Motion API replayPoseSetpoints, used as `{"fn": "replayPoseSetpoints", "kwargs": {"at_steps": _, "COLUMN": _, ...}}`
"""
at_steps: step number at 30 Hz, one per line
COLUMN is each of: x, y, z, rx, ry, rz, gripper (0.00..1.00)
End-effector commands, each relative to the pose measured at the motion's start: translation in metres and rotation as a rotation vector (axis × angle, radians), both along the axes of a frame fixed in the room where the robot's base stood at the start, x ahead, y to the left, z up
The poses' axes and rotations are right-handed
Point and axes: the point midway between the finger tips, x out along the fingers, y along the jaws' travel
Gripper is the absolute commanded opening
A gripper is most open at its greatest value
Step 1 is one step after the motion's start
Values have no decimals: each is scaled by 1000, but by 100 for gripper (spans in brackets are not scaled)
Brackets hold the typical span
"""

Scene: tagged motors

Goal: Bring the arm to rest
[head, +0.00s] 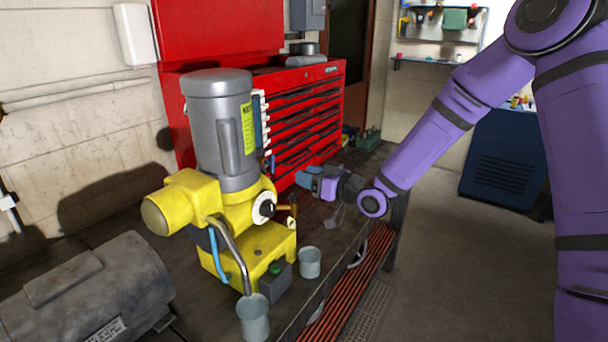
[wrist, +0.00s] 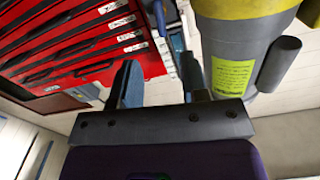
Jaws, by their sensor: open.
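My purple arm reaches in from the right in the head view, and my gripper (head: 306,176) is just right of the yellow and grey motor (head: 222,130), in front of the red tool chest. In the wrist view my gripper (wrist: 160,82) has its two fingers apart with nothing between them. The motor also shows upside down at the upper right of the wrist view (wrist: 232,50), close beside the right finger. I cannot tell whether the gripper touches it.
A red tool chest (head: 309,110) stands behind the motor. A grey motor (head: 85,290) lies at the front left of the bench. Two grey cups (head: 253,318) (head: 310,262) stand near the bench's front edge. Open floor (head: 440,270) lies to the right.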

Motion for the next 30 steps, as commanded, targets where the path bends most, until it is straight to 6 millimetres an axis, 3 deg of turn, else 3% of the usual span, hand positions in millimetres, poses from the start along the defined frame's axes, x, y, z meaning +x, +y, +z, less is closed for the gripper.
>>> {"fn": "replayPoseSetpoints", "kwargs": {"at_steps": 8, "x": 0, "y": -1, "z": 2, "rx": -25, "ry": 3, "rz": -7, "gripper": 41}}
{"fn": "replayPoseSetpoints", "kwargs": {"at_steps": 13, "x": -2, "y": -15, "z": 12, "rx": -164, "ry": 29, "rz": -59, "gripper": 41}}
{"fn": "replayPoseSetpoints", "kwargs": {"at_steps": 23, "x": -22, "y": -75, "z": 51, "rx": -505, "ry": 144, "rz": -263, "gripper": 41}}
{"fn": "replayPoseSetpoints", "kwargs": {"at_steps": 30, "x": -59, "y": -126, "z": 89, "rx": -666, "ry": 259, "rz": -436, "gripper": 41}}
